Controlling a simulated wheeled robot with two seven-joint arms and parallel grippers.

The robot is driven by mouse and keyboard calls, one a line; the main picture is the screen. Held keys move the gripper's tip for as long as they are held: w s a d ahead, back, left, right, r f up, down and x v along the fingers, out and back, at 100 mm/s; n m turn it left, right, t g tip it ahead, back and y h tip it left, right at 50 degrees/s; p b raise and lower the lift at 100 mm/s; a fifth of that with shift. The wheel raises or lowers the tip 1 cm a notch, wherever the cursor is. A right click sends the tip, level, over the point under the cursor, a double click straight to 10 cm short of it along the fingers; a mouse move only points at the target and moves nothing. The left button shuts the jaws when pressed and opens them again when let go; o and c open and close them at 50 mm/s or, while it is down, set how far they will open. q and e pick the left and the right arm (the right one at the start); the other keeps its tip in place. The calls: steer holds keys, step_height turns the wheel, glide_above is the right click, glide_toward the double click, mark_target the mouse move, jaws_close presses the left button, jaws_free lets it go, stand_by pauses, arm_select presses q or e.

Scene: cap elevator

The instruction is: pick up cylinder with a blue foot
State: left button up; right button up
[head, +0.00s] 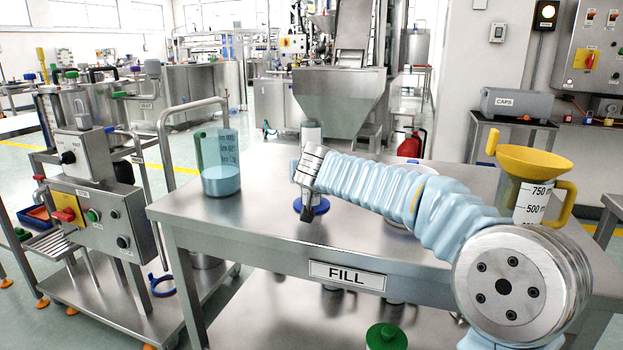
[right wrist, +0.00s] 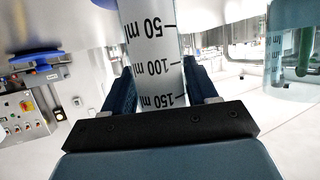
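The cylinder with a blue foot stands upright on the steel table; its top (head: 311,131) and its blue foot (head: 320,206) show in the head view, its middle hidden behind my right gripper. My right gripper (head: 306,203) reaches it from the right side. In the right wrist view the clear cylinder (right wrist: 152,55), with its ml marks upside down, lies between the two fingers (right wrist: 160,88). Both fingers appear to touch its sides, with no gap seen. My left gripper is in neither view.
On the table (head: 240,240), a beaker of blue liquid (head: 220,175) stands left of the cylinder. A jug with a yellow funnel (head: 530,160) stands at the right, behind my arm. A control box (head: 100,215) stands left of the table. The table's front left is clear.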

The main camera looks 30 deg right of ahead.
mark_target(308, 138)
steer(key=c, duration=0.6)
steer(key=shift+c, duration=0.2)
steer(key=shift+r, duration=0.15)
steer(key=shift+r, duration=0.25)
steer(key=s+a+r, duration=0.1)
steer(key=r, duration=0.2)
steer(key=s+a+r, duration=0.1)
steer(key=s+r, duration=0.1)
steer(key=r, duration=0.1)
steer(key=s+a+r, duration=0.1)
steer(key=r, duration=0.2)
steer(key=shift+s+a+p, duration=0.1)
steer(key=shift+s+p, duration=0.15)
steer(key=shift+p, duration=0.05)
steer(key=a+b+v, duration=0.1)
steer(key=v, duration=0.8)
steer(key=shift+w, duration=0.15)
steer(key=shift+f, duration=0.15)
